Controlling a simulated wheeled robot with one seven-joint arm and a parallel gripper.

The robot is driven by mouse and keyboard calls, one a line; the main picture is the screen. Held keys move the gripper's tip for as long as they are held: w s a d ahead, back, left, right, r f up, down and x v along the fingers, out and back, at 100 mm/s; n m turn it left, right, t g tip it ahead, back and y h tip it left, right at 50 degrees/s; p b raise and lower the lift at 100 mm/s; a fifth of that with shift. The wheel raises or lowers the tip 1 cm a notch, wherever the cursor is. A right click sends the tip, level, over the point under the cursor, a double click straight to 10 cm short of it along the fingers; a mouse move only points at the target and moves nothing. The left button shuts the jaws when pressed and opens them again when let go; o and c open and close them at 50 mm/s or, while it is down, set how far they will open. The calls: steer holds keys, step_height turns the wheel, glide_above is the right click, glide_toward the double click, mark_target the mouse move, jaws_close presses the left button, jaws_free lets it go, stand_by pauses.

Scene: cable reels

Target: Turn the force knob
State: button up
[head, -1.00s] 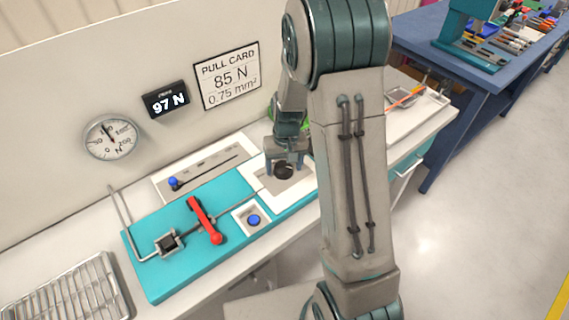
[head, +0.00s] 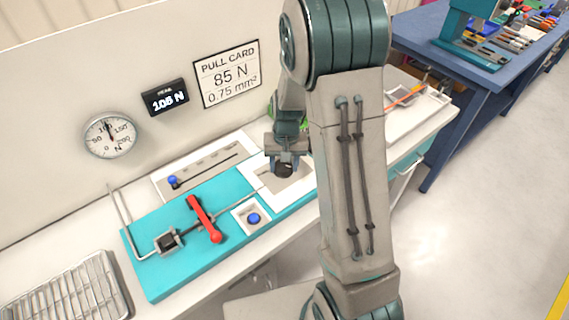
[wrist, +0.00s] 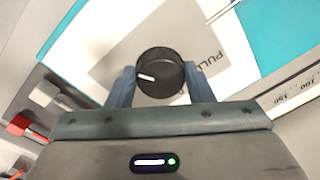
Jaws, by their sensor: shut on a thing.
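The black force knob (wrist: 160,72) sits on a white and grey panel marked "PULL" and has a white pointer line toward the left in the wrist view. My gripper (wrist: 160,84) has its two blue fingers on either side of the knob, shut on it. In the head view the knob (head: 284,170) is partly hidden under my gripper (head: 285,160). The digital display (head: 166,97) appears to read 105 N. The round dial gauge (head: 110,135) has its needle near the top. The pull card (head: 227,75) reads 85 N, 0.75 mm².
The teal fixture (head: 160,278) carries a red lever (head: 205,219), a small clamp block (head: 168,241) and a blue button (head: 254,218). A wire rack (head: 68,290) stands at the front left.

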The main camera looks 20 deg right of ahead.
mark_target(283, 168)
steer(key=m, duration=0.6)
steer(key=shift+a, duration=0.2)
steer(key=m+p, duration=0.1)
steer(key=m, duration=0.4)
steer(key=shift+w+m, duration=0.15)
steer(key=shift+m, duration=0.25)
steer(key=shift+a, duration=0.1)
steer(key=o, duration=1)
step_height(283, 168, up, 14)
steer(key=shift+s, duration=0.35)
